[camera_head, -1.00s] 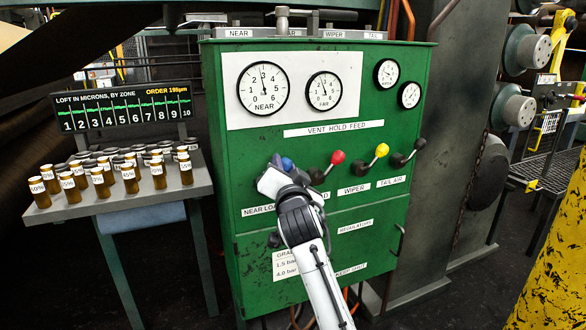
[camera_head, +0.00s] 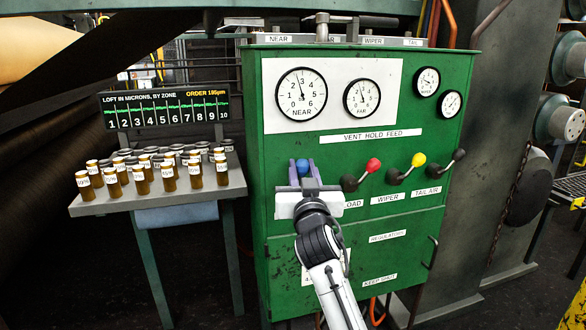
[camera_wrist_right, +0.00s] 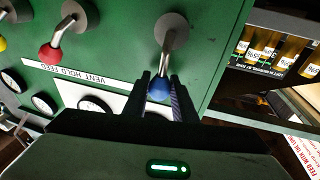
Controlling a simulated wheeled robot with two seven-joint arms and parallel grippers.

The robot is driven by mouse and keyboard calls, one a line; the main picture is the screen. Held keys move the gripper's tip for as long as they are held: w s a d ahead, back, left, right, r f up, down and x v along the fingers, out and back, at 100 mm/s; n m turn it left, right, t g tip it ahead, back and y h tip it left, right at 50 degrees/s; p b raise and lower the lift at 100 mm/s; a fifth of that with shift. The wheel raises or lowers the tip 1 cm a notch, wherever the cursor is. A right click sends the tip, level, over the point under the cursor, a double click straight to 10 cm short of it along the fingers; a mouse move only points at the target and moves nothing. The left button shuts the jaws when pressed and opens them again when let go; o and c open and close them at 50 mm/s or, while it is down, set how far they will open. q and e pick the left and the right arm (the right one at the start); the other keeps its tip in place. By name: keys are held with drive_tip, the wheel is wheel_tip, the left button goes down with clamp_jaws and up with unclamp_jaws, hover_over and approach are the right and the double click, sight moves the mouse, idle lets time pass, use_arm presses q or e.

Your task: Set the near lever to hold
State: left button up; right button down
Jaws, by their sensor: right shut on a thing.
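The near lever has a blue knob (camera_head: 303,167) and stands at the left of the row of levers on the green cabinet (camera_head: 262,220). My right gripper (camera_head: 303,171) is shut on the blue knob, with one finger on each side. In the right wrist view the blue knob (camera_wrist_right: 159,88) sits between the two dark fingers, and its grey shaft runs to a round pivot (camera_wrist_right: 172,32). The "VENT HOLD FEED" label (camera_head: 369,136) is above the levers. The near lever's own label is hidden behind my arm. My left gripper is not in view.
Levers with a red knob (camera_head: 374,165), a yellow knob (camera_head: 419,160) and a black knob (camera_head: 459,155) stand to the right. The NEAR gauge (camera_head: 301,94) is above. A table (camera_head: 150,203) with several brown vials is at left.

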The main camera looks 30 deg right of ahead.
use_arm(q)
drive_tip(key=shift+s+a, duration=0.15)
use_arm(e)
drive_tip(key=shift+a, duration=0.15)
drive_tip(key=c, duration=1.5)
unclamp_jaws()
drive_tip(key=shift+o, duration=0.2)
